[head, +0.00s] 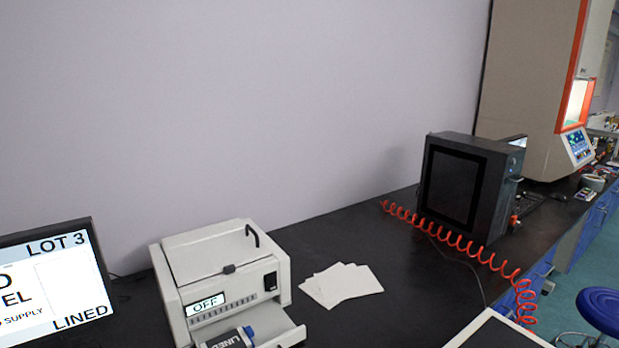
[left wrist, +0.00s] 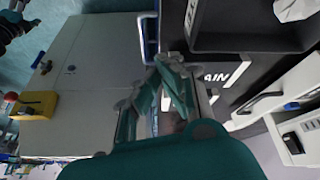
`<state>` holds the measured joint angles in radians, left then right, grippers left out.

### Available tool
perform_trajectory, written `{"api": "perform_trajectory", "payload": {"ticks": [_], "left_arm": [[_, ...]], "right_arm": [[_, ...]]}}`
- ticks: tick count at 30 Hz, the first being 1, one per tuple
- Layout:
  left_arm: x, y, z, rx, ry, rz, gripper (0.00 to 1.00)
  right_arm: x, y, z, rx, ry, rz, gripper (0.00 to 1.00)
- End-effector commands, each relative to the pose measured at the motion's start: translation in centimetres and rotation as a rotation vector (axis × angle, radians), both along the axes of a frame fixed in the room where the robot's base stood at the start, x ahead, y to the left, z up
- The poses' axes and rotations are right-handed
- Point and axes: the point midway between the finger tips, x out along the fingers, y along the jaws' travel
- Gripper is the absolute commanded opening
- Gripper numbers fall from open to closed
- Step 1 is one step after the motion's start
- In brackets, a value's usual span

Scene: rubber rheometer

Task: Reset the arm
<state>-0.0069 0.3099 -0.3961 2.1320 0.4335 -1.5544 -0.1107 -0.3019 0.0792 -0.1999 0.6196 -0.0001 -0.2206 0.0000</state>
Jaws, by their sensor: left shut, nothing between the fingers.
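No arm or gripper of mine shows in the head view. In the left wrist view my left gripper (left wrist: 160,84) has its teal fingers brought together at the tips, with nothing held between them. It is near a dark tray-like box (left wrist: 250,38) and a pale cabinet (left wrist: 88,75). Lettering ending in "AIN" lies just behind the fingertips. My right gripper cannot be made out in either view.
The black bench (head: 360,235) holds a white device reading OFF (head: 225,265), white sheets (head: 340,284), a dark box (head: 468,190) with a red coiled hose (head: 455,240), and a monitor (head: 55,285). A blue stool (head: 603,308) stands right.

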Motion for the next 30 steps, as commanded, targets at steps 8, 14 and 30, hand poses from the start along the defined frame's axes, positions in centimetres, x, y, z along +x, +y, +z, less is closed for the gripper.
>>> {"api": "perform_trajectory", "payload": {"ticks": [8, 14, 30], "left_arm": [[-6.7, 4.2, -1.0, 0.037, 0.038, 0.27, 0.0], [-10.3, 7.3, -1.1, 0.091, 0.061, 0.413, 0.0], [-11.9, 9.8, -8.9, 0.162, 0.115, 0.518, 0.0]], "right_arm": [[0.0, 0.0, 0.0, 0.0, 0.0, 0.0, 0.89], [0.1, 0.0, 0.0, 0.0, -0.001, 0.0, 0.89], [0.2, 0.0, 0.0, 0.0, -0.003, 0.0, 0.89]]}}
